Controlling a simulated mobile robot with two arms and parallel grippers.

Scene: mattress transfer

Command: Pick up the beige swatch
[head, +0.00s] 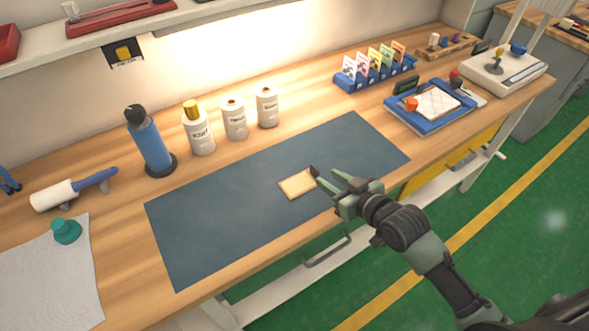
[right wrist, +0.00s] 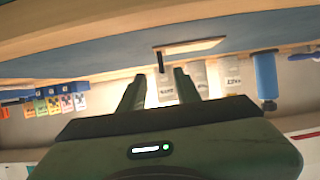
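The beige swatch (head: 297,184) lies flat on the dark blue mat (head: 230,215). A small dark upright tab (head: 314,171) stands at its right end. In the right wrist view, which is upside down, the swatch (right wrist: 192,47) and the tab (right wrist: 160,62) show beyond my fingertips. My right gripper (head: 326,177) is open and empty, just right of the swatch, its fingers pointing at the tab. In the right wrist view the tab lines up with the gap between the fingers (right wrist: 158,78). Contact cannot be made out. My left gripper is not in view.
A blue bottle (head: 149,143) and several white bottles stand behind the mat. A lint roller (head: 72,189) and teal knob (head: 66,231) are at left. A blue card rack (head: 375,76) and blue tray (head: 434,103) are at right. A shelf (head: 95,30) overhangs the back.

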